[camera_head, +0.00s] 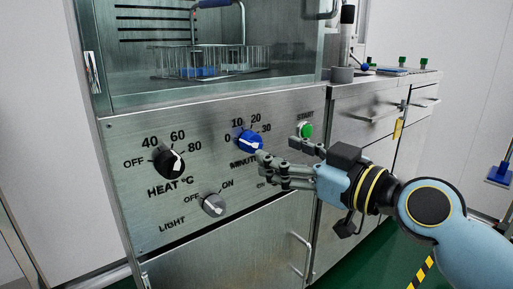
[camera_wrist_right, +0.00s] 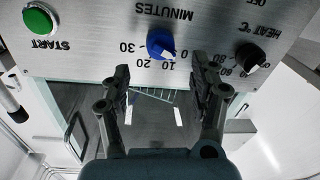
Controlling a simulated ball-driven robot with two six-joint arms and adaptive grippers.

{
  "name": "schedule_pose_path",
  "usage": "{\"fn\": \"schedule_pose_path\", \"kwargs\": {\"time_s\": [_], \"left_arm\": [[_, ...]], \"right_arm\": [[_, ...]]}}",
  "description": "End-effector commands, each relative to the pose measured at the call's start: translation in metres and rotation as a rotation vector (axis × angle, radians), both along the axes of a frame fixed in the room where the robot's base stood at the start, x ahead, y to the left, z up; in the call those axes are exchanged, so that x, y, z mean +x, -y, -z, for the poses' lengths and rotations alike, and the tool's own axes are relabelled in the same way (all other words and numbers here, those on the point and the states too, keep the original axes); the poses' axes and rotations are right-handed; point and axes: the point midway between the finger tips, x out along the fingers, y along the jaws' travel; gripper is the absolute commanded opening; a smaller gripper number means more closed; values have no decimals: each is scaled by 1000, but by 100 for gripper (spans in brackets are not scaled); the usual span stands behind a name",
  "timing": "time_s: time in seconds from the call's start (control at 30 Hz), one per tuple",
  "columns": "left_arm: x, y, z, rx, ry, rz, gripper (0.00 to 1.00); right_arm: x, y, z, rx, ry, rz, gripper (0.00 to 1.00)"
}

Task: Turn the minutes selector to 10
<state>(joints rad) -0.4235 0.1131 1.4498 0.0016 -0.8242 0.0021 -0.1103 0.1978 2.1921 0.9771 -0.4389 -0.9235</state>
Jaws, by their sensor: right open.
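The minutes selector is a blue knob (camera_head: 249,141) with a white mark, on the steel front panel, with 0, 10, 20 and 30 printed around it. I cannot tell for sure which number its mark points at. My right gripper (camera_head: 278,150) is open and empty, just to the right of the knob in the head view, with one finger close to the knob's lower right edge. In the right wrist view the blue knob (camera_wrist_right: 160,43) shows upside down, beyond the gap between the open fingers of the right gripper (camera_wrist_right: 161,80). My left gripper is not in view.
The black heat knob (camera_head: 170,164) and grey light knob (camera_head: 213,205) are to the left of the selector. The green start button (camera_head: 305,130) is to its right, close to the upper finger. A wire basket (camera_head: 210,62) is in the chamber above.

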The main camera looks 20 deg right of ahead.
Motion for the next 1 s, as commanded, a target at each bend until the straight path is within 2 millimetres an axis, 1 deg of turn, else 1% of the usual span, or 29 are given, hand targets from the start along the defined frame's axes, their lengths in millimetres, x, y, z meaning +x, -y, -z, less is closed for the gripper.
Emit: {"fn": "schedule_pose_path", "kwargs": {"time_s": [0.03,0.1,0.3,0.43,0.7,0.73,0.77,1.0], "left_arm": [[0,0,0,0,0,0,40],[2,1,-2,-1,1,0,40],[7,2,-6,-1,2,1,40],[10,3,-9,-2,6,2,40],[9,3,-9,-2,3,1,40],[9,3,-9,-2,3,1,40],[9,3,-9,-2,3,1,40],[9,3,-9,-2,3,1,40]], "right_arm": [[11,-5,-1,6,3,1,62],[23,-10,-1,6,1,1,62],[50,-23,1,2,-2,0,62],[58,-27,1,2,-2,-1,62],[60,-27,1,1,-3,-1,62],[60,-27,1,1,-3,-1,60],[59,-27,1,1,-3,-1,56],[59,-27,1,0,-2,-1,25]]}}
